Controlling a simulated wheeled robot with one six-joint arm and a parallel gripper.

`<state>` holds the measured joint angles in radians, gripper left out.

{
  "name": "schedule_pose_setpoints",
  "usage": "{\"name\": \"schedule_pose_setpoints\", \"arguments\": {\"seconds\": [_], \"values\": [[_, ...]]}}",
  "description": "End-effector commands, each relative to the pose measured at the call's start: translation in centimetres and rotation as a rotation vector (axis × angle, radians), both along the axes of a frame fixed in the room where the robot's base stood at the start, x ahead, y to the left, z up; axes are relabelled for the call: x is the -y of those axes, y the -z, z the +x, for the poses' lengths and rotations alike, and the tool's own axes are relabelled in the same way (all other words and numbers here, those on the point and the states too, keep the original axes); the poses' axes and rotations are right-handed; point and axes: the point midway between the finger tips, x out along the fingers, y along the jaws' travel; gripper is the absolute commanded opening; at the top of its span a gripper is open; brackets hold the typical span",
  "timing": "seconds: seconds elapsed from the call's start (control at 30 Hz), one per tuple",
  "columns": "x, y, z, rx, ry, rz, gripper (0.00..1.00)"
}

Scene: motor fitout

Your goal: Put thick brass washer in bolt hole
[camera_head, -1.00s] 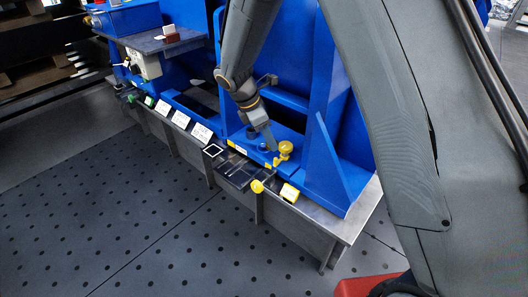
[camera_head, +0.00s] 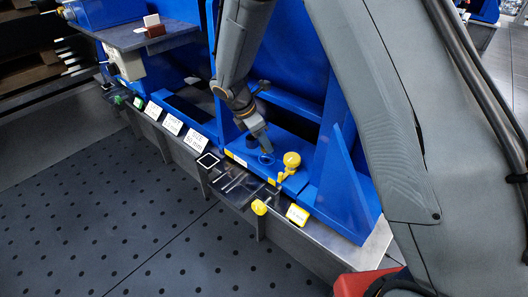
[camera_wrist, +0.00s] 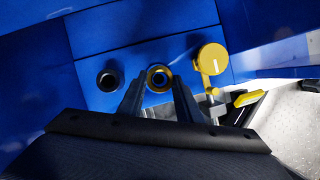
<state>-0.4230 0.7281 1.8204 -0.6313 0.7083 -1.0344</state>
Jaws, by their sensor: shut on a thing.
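The thick brass washer (camera_wrist: 148,77) shows in the wrist view as a brass-coloured ring between my fingertips, lined up with a round blue-rimmed hole. I cannot tell whether it is above the hole or partly inside it. My gripper (camera_wrist: 160,84) is shut on it, with the two dark fingers on either side. In the head view my gripper (camera_head: 266,153) points down just over the blue-rimmed hole (camera_head: 266,161) on the blue fixture; the washer is too small to make out there. A second round opening with a dark centre (camera_wrist: 107,80) lies to the left.
A yellow round knob (camera_head: 291,160) stands close to the right of my gripper, and also shows in the wrist view (camera_wrist: 211,58). A tall blue upright (camera_head: 343,110) rises behind. White label cards (camera_head: 172,124) and a dark tray (camera_head: 238,187) line the front edge.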

Motion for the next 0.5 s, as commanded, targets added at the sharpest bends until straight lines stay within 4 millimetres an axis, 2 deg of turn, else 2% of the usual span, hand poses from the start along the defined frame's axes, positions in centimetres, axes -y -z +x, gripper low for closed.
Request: {"name": "schedule_pose_setpoints", "arguments": {"seconds": [0.27, 0.5], "values": [[0.0, 3.4, 0.0, 0.000, 0.000, 0.000, 0.03], [0.0, 3.6, 0.0, 0.001, 0.001, 0.001, 0.03]]}}
